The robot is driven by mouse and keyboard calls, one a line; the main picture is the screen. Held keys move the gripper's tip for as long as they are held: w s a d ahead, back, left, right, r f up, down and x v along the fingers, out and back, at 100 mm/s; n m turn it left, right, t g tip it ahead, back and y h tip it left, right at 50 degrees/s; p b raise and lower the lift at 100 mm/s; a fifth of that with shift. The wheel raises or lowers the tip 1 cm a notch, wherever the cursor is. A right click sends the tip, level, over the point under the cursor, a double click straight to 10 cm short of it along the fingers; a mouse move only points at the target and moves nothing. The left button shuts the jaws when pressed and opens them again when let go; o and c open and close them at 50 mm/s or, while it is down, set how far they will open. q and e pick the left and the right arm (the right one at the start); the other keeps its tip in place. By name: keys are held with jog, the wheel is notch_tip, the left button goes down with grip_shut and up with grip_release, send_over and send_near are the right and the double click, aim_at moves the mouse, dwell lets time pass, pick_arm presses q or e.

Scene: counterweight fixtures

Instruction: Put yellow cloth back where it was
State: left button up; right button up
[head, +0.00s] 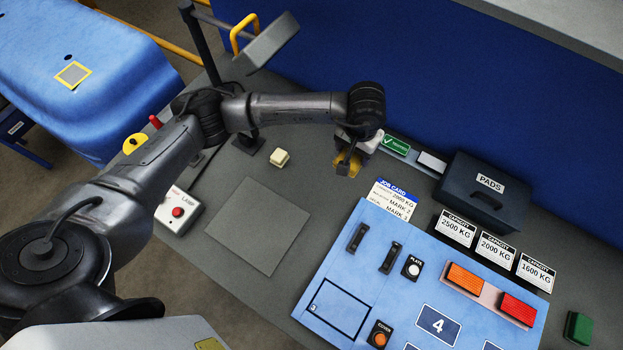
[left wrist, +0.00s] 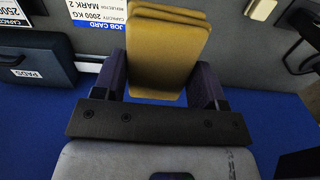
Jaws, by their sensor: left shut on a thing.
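The yellow cloth (head: 348,166) is a folded stack of layers, seen large between the fingers in the left wrist view (left wrist: 165,50). My left gripper (head: 346,158) points down at the back of the grey counter, left of the job card, and is shut on the cloth. The gripper's dark fingers flank the cloth in the left wrist view (left wrist: 160,80). The gripper hides part of the cloth in the head view, and I cannot tell whether it touches the counter. My right gripper is not in view.
A job card (head: 391,198), a green-tagged rail (head: 397,145) and a dark PADS box (head: 483,193) are close on the right. A blue panel (head: 345,255) fills the front right. A bare grey mat (head: 256,226), cream block (head: 279,157) and lamp box (head: 178,210) are left.

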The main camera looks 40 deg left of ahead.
pick_arm(q)
notch_tip(320, 180, down, 13)
jog(key=w+b, duration=0.2)
jog(key=b, duration=0.2)
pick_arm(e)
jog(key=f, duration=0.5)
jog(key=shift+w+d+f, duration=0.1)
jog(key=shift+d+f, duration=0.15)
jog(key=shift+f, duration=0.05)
pick_arm(q)
send_over(312, 177)
jog(key=shift+n, duration=0.3)
notch_tip(312, 177, down, 7)
jog(key=shift+f, duration=0.1)
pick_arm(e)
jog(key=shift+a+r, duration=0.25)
pick_arm(q)
jog(key=shift+f+b, duration=0.85)
jog(key=shift+f, duration=1.2)
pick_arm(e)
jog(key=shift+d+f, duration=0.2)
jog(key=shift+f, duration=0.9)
pick_arm(q)
jog(key=shift+r, duration=0.1)
